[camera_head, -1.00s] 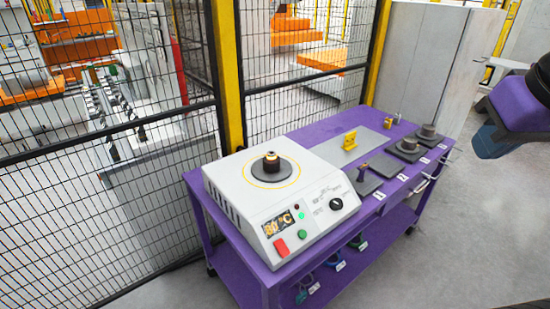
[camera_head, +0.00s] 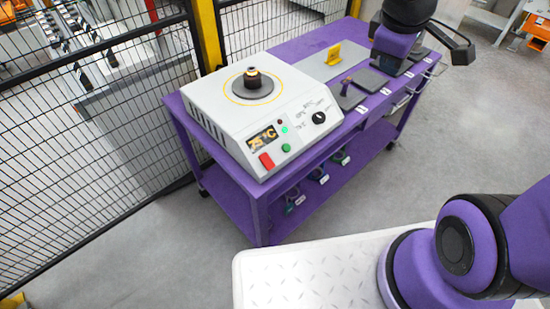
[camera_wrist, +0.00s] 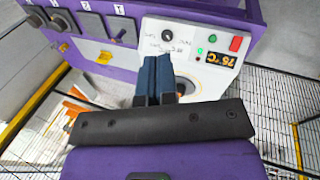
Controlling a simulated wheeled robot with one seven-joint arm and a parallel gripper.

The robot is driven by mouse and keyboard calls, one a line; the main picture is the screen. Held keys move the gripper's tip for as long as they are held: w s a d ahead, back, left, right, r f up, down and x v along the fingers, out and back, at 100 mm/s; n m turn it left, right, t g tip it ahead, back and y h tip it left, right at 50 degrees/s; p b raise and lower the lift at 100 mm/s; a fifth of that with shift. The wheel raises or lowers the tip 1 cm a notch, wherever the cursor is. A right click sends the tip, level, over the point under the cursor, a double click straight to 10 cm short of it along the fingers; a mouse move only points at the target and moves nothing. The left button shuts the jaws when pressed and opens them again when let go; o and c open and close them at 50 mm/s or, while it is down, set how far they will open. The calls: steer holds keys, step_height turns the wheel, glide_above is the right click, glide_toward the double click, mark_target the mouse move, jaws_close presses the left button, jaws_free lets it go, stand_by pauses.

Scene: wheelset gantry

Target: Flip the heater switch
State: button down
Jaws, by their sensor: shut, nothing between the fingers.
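The heater (camera_head: 222,107) is a white box on the purple table, with a dark round plate and a small dark ring-like part on top. Its sloped front has a red switch (camera_head: 267,160), a green button (camera_head: 286,148), a black knob (camera_head: 319,117) and a lit display (camera_head: 262,138) reading about 75 °C. The red switch also shows at the upper right of the wrist view (camera_wrist: 236,44). My gripper (camera_wrist: 155,75) has its blue fingers together, empty, in front of the heater and apart from the red switch. In the head view its fingers are hidden behind my arm's end.
The purple table (camera_head: 183,120) also carries a grey plate with a yellow bracket (camera_head: 333,56) and several dark pads with parts, right of the heater. A black mesh fence with a yellow post (camera_head: 208,35) stands behind. Open floor (camera_head: 440,150) lies to the right.

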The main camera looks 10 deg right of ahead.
steer(key=w+a+f+n+g+y, duration=0.1)
steer(key=w+a+f+n, duration=0.1)
steer(key=a+f+n, duration=0.3)
steer(key=w+a+f+n+g+y, duration=0.1)
steer(key=w+f+n, duration=0.2)
steer(key=f, duration=0.5)
steer(key=a+f+n+g+y, duration=0.1)
steer(key=a+f+n+y, duration=0.3)
steer(key=a+f+n, duration=0.3)
steer(key=shift+s+a+n+y, duration=0.2)
steer(key=shift+a+n+y, duration=0.15)
steer(key=shift+a, duration=1.05)
steer(key=shift+f, duration=0.1)
glide_above(271, 166)
steer(key=s+d, duration=0.2)
steer(key=shift+f, duration=4.65)
steer(key=w+f, duration=0.2)
steer(key=f, duration=0.1)
steer(key=shift+a, duration=0.4)
steer(key=shift+f, duration=0.15)
